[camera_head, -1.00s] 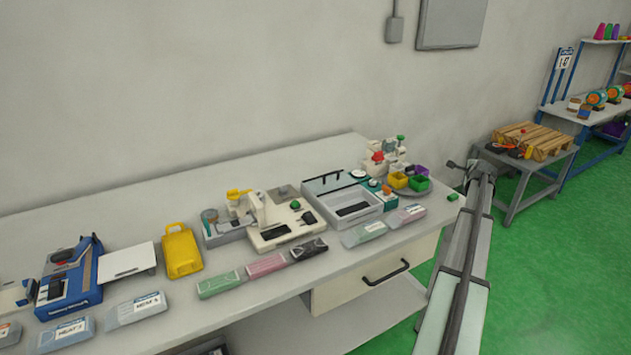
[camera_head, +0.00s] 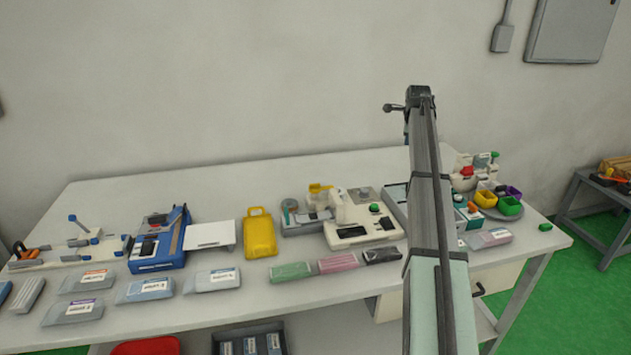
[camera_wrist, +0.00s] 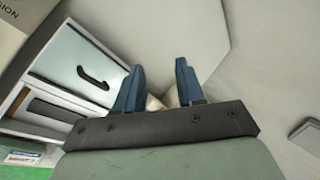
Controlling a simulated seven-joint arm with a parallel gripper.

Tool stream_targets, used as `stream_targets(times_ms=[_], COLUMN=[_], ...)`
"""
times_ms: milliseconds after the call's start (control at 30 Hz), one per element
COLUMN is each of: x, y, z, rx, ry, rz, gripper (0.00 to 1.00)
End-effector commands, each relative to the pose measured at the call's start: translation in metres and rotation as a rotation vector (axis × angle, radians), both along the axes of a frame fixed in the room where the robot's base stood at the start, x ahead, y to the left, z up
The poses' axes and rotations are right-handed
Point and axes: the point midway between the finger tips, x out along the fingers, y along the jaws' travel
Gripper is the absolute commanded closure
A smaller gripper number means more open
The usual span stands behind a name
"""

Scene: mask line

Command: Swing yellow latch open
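A yellow piece (camera_head: 318,189) sits on top of a small grey device on the bench in the head view. A flat yellow case with a handle (camera_head: 259,233) stands left of it. I cannot tell which yellow part is the latch. My gripper (camera_wrist: 160,66) shows in the wrist view with two blue fingers apart and nothing visible held between them. In the head view my arm rises right of the cream machine, and the fingers are hidden. No yellow part shows in the wrist view.
A cream machine (camera_head: 362,232) stands right of the yellow piece. A lidded unit with a dark handle (camera_wrist: 92,78) lies left of my fingers in the wrist view. Pouches (camera_head: 338,263) line the bench front. Coloured bins (camera_head: 509,206) stand at right; the back of the bench (camera_head: 250,172) is clear.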

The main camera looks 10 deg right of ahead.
Motion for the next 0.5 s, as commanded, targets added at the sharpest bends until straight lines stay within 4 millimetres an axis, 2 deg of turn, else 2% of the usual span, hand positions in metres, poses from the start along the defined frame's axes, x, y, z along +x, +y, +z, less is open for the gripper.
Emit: stream_targets(times_ms=[33, 167, 300, 400, 500], x=[0.010, 0.020, 0.021, 0.017, 0.010], y=[0.034, 0.113, 0.197, 0.249, 0.289], z=[0.000, -0.004, -0.006, -0.005, -0.003], rx=[0.015, 0.054, 0.089, 0.107, 0.119], ry=[0.046, 0.173, 0.317, 0.411, 0.489], rz=[0.043, 0.142, 0.255, 0.328, 0.387], gripper=[0.62, 0.62, 0.62, 0.62, 0.62])
